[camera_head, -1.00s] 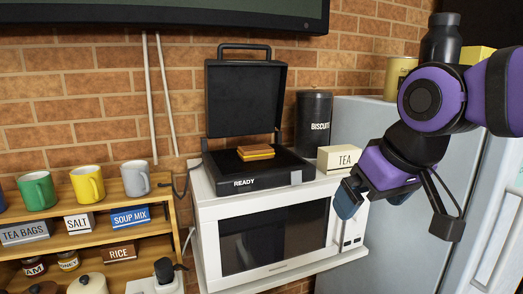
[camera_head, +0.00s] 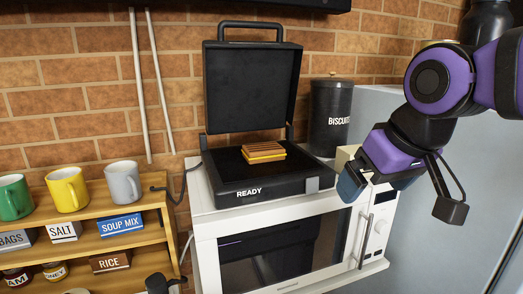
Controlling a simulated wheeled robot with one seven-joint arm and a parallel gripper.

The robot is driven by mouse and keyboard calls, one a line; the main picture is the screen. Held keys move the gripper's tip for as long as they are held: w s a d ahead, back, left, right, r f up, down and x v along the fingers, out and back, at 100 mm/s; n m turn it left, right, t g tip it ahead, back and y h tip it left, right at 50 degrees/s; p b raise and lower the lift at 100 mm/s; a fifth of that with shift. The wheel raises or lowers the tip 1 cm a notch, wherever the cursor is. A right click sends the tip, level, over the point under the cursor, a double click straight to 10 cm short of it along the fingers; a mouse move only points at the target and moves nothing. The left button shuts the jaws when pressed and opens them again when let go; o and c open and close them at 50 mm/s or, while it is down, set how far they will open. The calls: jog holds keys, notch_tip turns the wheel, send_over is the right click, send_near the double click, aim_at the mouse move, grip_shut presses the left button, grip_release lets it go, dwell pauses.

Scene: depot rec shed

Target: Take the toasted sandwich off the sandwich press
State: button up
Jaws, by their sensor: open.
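The toasted sandwich (camera_head: 264,152), golden with brown grill marks, lies on the lower plate of the black sandwich press (camera_head: 270,187). The press has its lid (camera_head: 252,88) raised upright and shows "READY" on its front. It stands on top of a white microwave (camera_head: 285,250). My gripper (camera_head: 352,184) is open and empty, to the right of the press and apart from the sandwich, in front of the tea box. Its far finger is partly hidden.
A black biscuit tin (camera_head: 331,115) and a mostly hidden tea box (camera_head: 346,156) stand right of the press. A wooden shelf (camera_head: 95,240) with mugs and boxes is at the left. A grey fridge (camera_head: 450,200) is at the right. A dark screen hangs above.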

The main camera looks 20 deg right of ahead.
notch_tip(320, 180, up, 6)
jog(key=m+g, duration=0.5)
jog(key=m, duration=1.3)
send_over(263, 147)
jog(key=shift+w+a+f, duration=0.15)
jog(key=shift+a+f, duration=0.1)
notch_tip(263, 147, down, 5)
jog(key=shift+r, duration=0.1)
jog(key=shift+d+f, duration=0.15)
jog(key=shift+f, duration=1.2)
jog(key=shift+d+f, duration=0.15)
jog(key=shift+f, duration=1.15)
jog(key=c, duration=0.7)
